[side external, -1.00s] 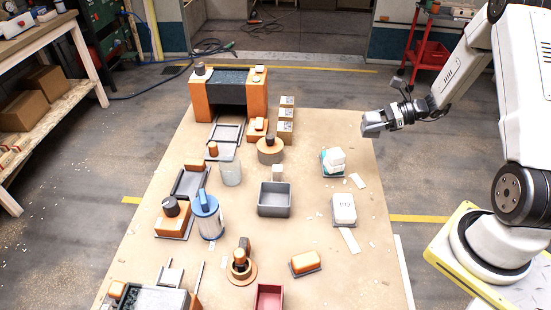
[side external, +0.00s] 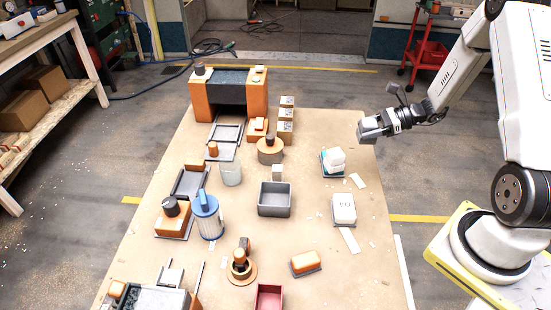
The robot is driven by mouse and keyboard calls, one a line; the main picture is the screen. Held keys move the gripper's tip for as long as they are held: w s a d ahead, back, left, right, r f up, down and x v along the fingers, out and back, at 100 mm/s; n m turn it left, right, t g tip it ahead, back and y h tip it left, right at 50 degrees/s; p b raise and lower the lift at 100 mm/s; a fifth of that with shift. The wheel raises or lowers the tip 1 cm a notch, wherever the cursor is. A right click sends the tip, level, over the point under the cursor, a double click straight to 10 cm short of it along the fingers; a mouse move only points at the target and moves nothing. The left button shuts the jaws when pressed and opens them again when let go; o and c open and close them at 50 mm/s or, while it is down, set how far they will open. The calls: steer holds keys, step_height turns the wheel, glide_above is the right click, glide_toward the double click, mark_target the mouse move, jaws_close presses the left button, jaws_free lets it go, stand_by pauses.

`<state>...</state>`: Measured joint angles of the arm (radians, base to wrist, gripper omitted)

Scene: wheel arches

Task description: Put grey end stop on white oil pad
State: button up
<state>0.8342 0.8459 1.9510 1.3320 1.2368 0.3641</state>
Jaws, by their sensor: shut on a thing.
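My gripper (side external: 370,130) is above the right edge of the workbench, towards the back. It is shut on a small grey piece that looks like the grey end stop; its outline blends with the grey jaws. A white block with dark marking on top, which looks like the white oil pad (side external: 344,207), sits on a dark base at the right of the bench. It is nearer the camera than my gripper, below it in the picture, and nothing rests on it.
White blocks on a teal base (side external: 333,160) stand between my gripper and the marked block. A grey bin (side external: 274,200), a blue-topped canister (side external: 207,215) and an orange block (side external: 305,262) stand around. An orange arch (side external: 228,92) is at the back. White strips lie on the bench.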

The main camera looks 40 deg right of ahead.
steer(key=s+a+n+g+y, duration=0.1)
steer(key=s+a, duration=0.3)
steer(key=a, duration=0.4)
steer(key=s+a+n+g+y, duration=0.1)
steer(key=s+a+n+g, duration=0.1)
steer(key=a, duration=0.6)
steer(key=shift+s+f+n+g, duration=0.15)
steer(key=shift+s+n+g, duration=0.25)
steer(key=shift+s, duration=0.45)
steer(key=shift+f+y, duration=0.1)
steer(key=shift+y, duration=0.2)
glide_above(345, 205)
steer(key=shift+f, duration=2.15)
steer(key=shift+f, duration=1.8)
steer(key=shift+f, duration=0.1)
steer(key=o, duration=1.3)
steer(key=shift+c, duration=0.2)
